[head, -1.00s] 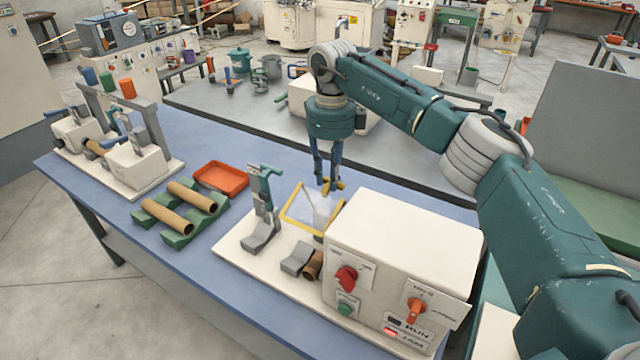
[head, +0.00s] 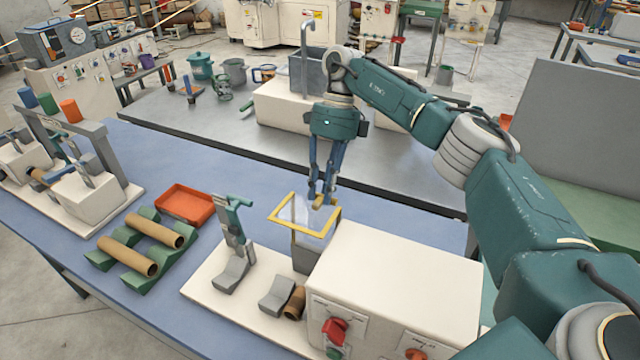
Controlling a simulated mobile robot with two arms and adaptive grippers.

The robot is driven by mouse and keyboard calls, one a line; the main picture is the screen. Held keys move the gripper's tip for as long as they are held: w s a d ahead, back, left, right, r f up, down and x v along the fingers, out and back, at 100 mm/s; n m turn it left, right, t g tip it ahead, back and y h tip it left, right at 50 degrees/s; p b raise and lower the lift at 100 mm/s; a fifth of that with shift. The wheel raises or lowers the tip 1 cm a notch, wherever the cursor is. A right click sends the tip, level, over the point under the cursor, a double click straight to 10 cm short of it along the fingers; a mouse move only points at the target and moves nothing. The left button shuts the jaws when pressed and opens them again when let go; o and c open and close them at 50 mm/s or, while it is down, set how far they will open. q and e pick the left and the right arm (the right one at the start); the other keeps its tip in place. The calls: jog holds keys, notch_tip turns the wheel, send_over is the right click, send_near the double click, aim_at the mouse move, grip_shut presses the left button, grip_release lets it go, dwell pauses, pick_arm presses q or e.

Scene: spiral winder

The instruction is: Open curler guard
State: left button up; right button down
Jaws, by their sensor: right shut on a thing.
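The curler guard (head: 283,218) is a clear panel in a yellow frame. It is raised and lies nearly flat above the winding machine's base, beside the white housing (head: 395,275). My right gripper (head: 322,197) points down at the guard's far right edge and is shut on the yellow handle there. The fingers partly cover the handle. Below the guard are a grey cradle (head: 278,296) and a brown tube end (head: 295,303) against the housing. My left gripper is not in view.
A grey-green upright clamp (head: 233,225) stands left of the guard. Cardboard tubes (head: 128,256) rest on green cradles, with an orange tray (head: 186,205) behind them. Red and orange knobs are on the housing front. A grey bench (head: 215,130) with pots lies beyond.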

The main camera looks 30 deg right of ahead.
jog(key=shift+d+f, duration=0.35)
jog(key=shift+d, duration=0.05)
jog(key=c, duration=1.6)
grip_release()
jog(key=shift+w, duration=0.1)
jog(key=shift+o, duration=0.3)
jog(key=shift+w+d+f, duration=0.1)
jog(key=shift+w+f, duration=0.05)
jog(key=shift+w, duration=0.05)
jog(key=v, duration=1.2)
jog(key=shift+a+r, duration=0.3)
jog(key=shift+a, duration=0.05)
jog(key=shift+a, duration=0.1)
